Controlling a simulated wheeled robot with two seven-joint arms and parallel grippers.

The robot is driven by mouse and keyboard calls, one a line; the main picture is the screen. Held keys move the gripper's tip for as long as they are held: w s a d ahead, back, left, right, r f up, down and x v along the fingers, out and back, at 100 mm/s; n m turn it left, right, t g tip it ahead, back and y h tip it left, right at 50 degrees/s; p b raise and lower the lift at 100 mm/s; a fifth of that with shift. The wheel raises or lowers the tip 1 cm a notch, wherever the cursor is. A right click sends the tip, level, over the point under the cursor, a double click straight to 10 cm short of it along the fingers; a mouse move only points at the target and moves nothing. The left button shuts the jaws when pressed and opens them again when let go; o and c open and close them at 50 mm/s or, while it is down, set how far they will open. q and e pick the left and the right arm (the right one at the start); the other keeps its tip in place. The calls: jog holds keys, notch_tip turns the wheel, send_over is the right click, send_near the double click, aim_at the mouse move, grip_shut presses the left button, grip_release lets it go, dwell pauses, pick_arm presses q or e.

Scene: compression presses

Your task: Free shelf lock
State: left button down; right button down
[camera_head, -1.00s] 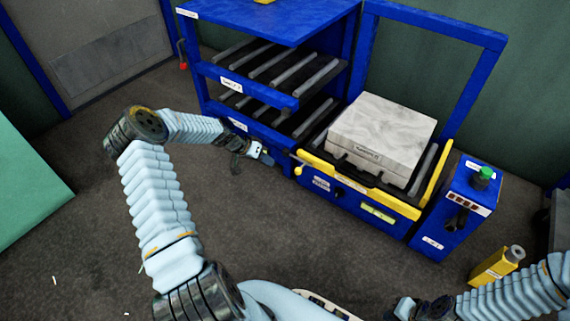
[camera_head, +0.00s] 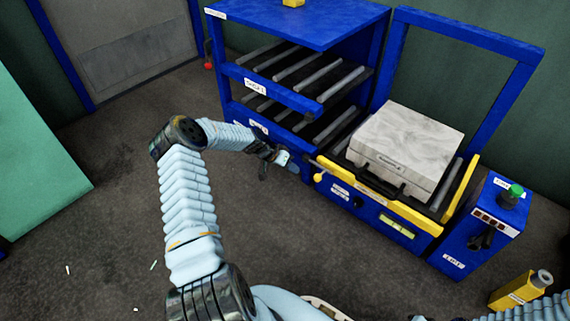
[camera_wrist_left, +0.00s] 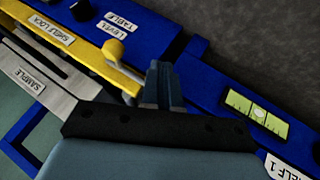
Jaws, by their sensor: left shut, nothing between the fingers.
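The shelf lock is a yellow bar along the front of the press table (camera_head: 385,205), with a round yellow knob (camera_head: 318,178) at its left end. In the left wrist view the bar carries a "SHELF LOCK" label (camera_wrist_left: 50,30), and the knob (camera_wrist_left: 113,50) sticks out near its end. My left gripper (camera_head: 281,158) is shut and empty, just left of the knob and apart from it. In the left wrist view its fingertips (camera_wrist_left: 163,72) are to the right of the knob and slightly below it. My right gripper is out of view.
A blue rack (camera_head: 290,25) with roller shelves stands left of the table. A grey sample block (camera_head: 405,145) with a dark handle sits on the table. A blue control box (camera_head: 480,235) with a green button is at right. A spirit level (camera_wrist_left: 256,112) lies near the fingers.

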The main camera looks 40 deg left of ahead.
aim_at(318, 177)
pick_arm(q)
jog(key=shift+w+d+f, duration=0.2)
jog(key=shift+w+d, duration=0.05)
jog(key=shift+d, duration=0.6)
jog(key=shift+w+d+f, duration=0.15)
jog(key=shift+w+d, duration=0.15)
jog(key=shift+d, duration=0.5)
jog(key=shift+w+d+f, duration=0.2)
jog(key=shift+w+d, duration=0.05)
jog(key=shift+d, duration=0.6)
jog(key=shift+s+d+b, duration=0.15)
jog(key=shift+d+b, duration=0.05)
jog(key=shift+d, duration=1.1)
jog(key=shift+s+d+b, duration=0.1)
jog(key=shift+d+b, duration=0.05)
jog(key=shift+d, duration=1.15)
